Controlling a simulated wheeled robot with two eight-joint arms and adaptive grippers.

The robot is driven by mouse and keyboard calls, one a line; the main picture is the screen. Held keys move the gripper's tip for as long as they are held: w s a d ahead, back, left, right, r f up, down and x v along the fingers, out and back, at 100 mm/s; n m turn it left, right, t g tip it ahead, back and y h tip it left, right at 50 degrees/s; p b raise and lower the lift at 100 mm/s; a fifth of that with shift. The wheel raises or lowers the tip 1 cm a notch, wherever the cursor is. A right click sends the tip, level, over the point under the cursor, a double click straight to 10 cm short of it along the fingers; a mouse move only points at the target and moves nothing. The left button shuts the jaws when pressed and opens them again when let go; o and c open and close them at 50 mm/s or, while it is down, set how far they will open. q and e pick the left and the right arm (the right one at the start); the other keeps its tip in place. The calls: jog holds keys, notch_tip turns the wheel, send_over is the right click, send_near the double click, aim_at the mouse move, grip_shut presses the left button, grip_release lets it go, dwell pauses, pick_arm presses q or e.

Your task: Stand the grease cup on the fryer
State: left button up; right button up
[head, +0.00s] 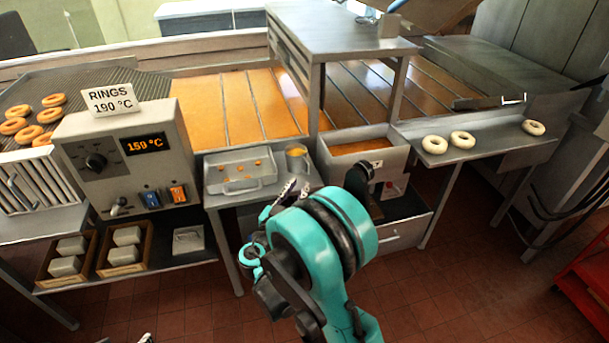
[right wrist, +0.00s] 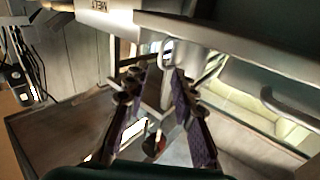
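The metal cup (head: 297,158), which I take as the grease cup, stands at the right end of the small side table, beside a shallow tray. It holds something yellow-orange. The fryer (head: 247,105) is the long vat of amber oil behind it. My right gripper (head: 286,190) is just in front of and below the cup, apart from it as far as I can see. In the right wrist view its two purple-padded fingers (right wrist: 157,88) are spread and empty. A pale metal piece with a loop (right wrist: 168,50) shows beyond them; I cannot tell if it is the cup. Small tips at the head view's bottom left may be my left gripper.
The tray (head: 240,185) with orange crumbs lies left of the cup. The control box (head: 128,150) reads 159 °C; a RINGS 190 °C sign (head: 112,99) stands on it. A smaller box of amber liquid (head: 362,147) is to the right. Pale rings (head: 462,139) lie on the right shelf.

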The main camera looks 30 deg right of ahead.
jog(key=s+a+n+g+y, duration=0.1)
jog(key=s+a+n+y, duration=0.2)
jog(key=s, duration=0.4)
jog(key=s+a+f+n+g+y, duration=0.1)
jog(key=s+a+n+y, duration=0.3)
jog(key=s+a+y, duration=0.1)
jog(key=s+a+f+n+g+y, duration=0.1)
jog(key=s+a+n+g+y, duration=0.1)
jog(key=s+y, duration=0.4)
jog(key=s+a+n, duration=0.1)
jog(key=s+a, duration=0.1)
jog(key=s, duration=0.1)
jog(key=shift+s+a+f+n, duration=0.2)
jog(key=shift+a+n, duration=0.15)
jog(key=shift+n, duration=0.05)
